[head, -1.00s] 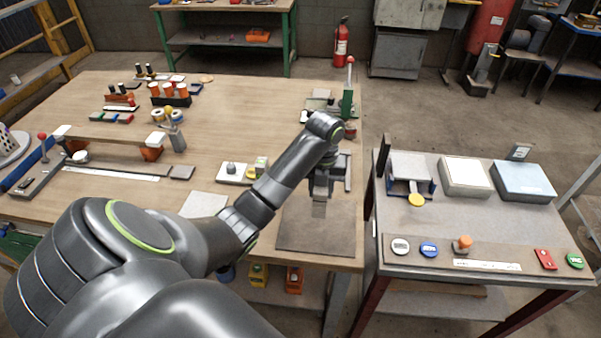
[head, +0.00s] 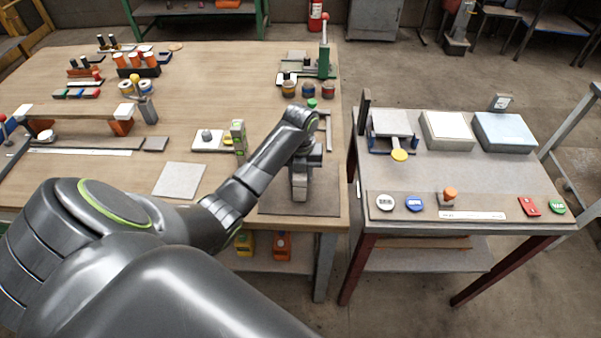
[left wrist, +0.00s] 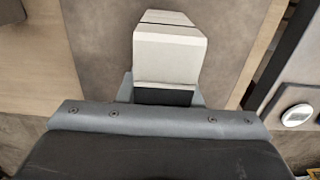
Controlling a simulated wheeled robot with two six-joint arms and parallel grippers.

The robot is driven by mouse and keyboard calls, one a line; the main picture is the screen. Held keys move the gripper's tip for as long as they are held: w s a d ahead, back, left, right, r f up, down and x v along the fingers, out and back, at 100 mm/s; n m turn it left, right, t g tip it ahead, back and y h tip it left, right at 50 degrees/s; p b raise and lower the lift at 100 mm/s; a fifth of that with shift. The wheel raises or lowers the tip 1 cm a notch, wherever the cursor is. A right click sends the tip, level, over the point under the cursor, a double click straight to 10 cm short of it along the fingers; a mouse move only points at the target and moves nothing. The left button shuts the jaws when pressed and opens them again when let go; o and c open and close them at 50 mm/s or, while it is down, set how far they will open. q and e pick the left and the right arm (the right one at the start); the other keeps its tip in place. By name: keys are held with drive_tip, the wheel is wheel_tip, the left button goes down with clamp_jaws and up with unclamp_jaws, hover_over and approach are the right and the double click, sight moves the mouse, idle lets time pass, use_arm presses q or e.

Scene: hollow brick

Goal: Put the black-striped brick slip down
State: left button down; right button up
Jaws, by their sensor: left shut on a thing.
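My left gripper (head: 300,188) points down over a dark grey mat (head: 270,207) at the front right corner of the wooden bench. In the left wrist view its pale fingers (left wrist: 168,50) are closed together, with a thin dark line near their far end. The black-striped brick slip cannot be made out clearly; what the fingers hold is mostly hidden by them. The mat lies under the fingertips in the left wrist view (left wrist: 100,45). I cannot tell whether the held thing touches it. My right gripper is out of view.
A pale square tile (head: 180,180) lies left of the mat. A white tray with a knob (head: 207,138) and a green upright block (head: 238,138) stand behind. A separate grey side table (head: 440,180) with buttons and boxes stands to the right, across a gap.

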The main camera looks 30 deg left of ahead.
use_arm(q)
drive_tip(key=shift+f, duration=0.1)
drive_tip(key=c, duration=1)
unclamp_jaws()
drive_tip(key=shift+c, duration=0.2)
wheel_tip(320, 180, up, 6)
drive_tip(key=shift+f+b, duration=0.2)
drive_tip(key=shift+b, duration=0.2)
wheel_tip(320, 180, up, 5)
drive_tip(key=p, duration=0.5)
drive_tip(key=shift+r, duration=0.1)
drive_tip(key=shift+r+p, duration=0.8)
